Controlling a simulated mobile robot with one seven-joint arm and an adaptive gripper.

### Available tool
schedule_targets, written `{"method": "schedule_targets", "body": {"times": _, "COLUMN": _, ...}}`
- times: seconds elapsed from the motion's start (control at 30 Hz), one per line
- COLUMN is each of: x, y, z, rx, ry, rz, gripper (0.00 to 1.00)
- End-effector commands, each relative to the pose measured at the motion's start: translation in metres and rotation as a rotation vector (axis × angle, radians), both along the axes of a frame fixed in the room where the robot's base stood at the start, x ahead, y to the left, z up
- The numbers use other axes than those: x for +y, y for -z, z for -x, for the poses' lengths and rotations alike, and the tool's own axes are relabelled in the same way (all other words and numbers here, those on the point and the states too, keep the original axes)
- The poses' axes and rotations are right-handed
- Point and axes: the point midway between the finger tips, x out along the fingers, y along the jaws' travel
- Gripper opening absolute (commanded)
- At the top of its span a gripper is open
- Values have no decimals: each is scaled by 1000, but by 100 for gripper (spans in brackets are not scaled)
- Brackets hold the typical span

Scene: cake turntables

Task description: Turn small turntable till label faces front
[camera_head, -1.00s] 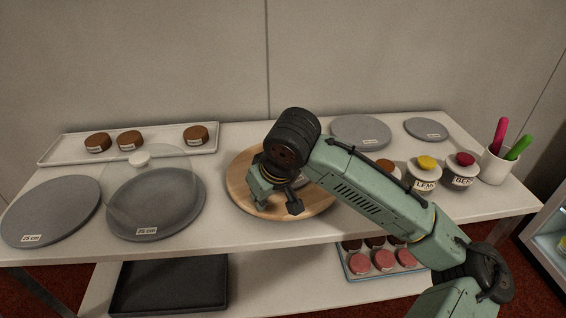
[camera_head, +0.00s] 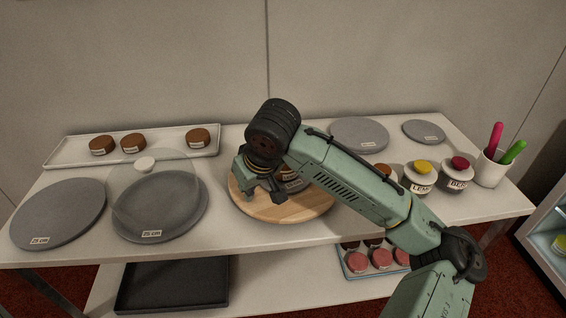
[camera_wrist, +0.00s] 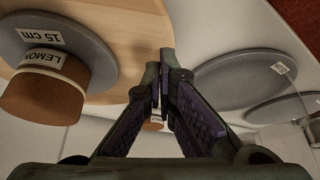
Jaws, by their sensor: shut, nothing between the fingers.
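The small grey turntable (camera_wrist: 98,62) shows in the wrist view on the round wooden board (camera_wrist: 130,20). Its rim bears a "15 cm" label (camera_wrist: 42,37), and a brown cake (camera_wrist: 40,95) with a "LEMON" tag stands on it. In the head view my gripper and arm hide most of the turntable; a grey sliver (camera_head: 292,186) shows beside the gripper. My gripper (camera_head: 262,190) is over the left part of the wooden board. In the wrist view its fingers (camera_wrist: 160,65) are shut and empty, a small gap from the turntable's rim.
Two large grey turntables (camera_head: 55,215) (camera_head: 160,222) stand left, one under a clear dome (camera_head: 145,164). A white tray (camera_head: 70,150) with brown cakes lies behind.

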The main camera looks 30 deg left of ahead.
Motion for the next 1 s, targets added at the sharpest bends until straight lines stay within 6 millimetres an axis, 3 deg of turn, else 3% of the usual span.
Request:
{"method": "schedule_targets", "body": {"times": 0.23, "x": -5, "y": 2, "z": 0, "rx": 1, "ry": 2, "rz": 1, "gripper": 0}}
{"method": "schedule_targets", "body": {"times": 0.5, "x": -62, "y": 2, "z": 3, "rx": 1, "ry": 4, "rz": -2, "gripper": 0}}
{"method": "schedule_targets", "body": {"times": 0.67, "x": -75, "y": 2, "z": 4, "rx": 1, "ry": 1, "rz": 1, "gripper": 0}}
{"method": "schedule_targets", "body": {"times": 1.0, "x": -120, "y": 2, "z": -43, "rx": 2, "ry": 5, "rz": -1, "gripper": 0}}
